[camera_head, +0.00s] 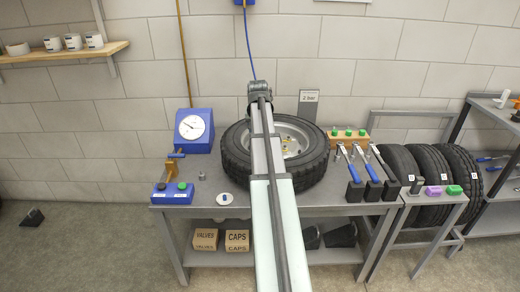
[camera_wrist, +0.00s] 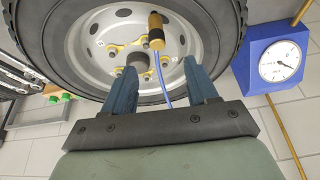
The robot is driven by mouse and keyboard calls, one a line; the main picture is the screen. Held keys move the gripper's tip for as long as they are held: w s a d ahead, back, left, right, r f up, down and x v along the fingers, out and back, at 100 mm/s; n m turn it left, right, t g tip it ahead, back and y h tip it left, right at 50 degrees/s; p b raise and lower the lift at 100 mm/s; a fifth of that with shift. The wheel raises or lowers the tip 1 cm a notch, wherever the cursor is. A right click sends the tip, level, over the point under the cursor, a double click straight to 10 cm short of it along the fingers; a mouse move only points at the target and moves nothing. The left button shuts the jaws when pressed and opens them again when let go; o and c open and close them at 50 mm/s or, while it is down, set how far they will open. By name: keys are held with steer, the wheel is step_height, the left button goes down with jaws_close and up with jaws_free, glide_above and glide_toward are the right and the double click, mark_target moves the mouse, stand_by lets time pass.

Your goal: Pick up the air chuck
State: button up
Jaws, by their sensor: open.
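The air chuck (camera_wrist: 156,30) shows in the wrist view as a short cylinder with brass-coloured ends and a dark middle. A blue hose (camera_wrist: 164,85) runs from it back between my fingers. My gripper (camera_wrist: 160,75) is open and empty; the chuck is ahead of its fingertips, apart from them, in front of the wheel rim (camera_wrist: 95,45). In the head view the same hose (camera_head: 249,45) hangs down the wall and passes behind my arm. I cannot make out the chuck or my fingers there, as my arm covers that area.
The tyre (camera_head: 315,165) lies on the grey workbench (camera_head: 215,210).

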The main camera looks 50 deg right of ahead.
steer(key=x, duration=0.7)
steer(key=shift+f, duration=0.3)
steer(key=shift+x, duration=2.65)
steer(key=shift+s+d, duration=0.15)
steer(key=shift+d, duration=0.05)
jaws_close()
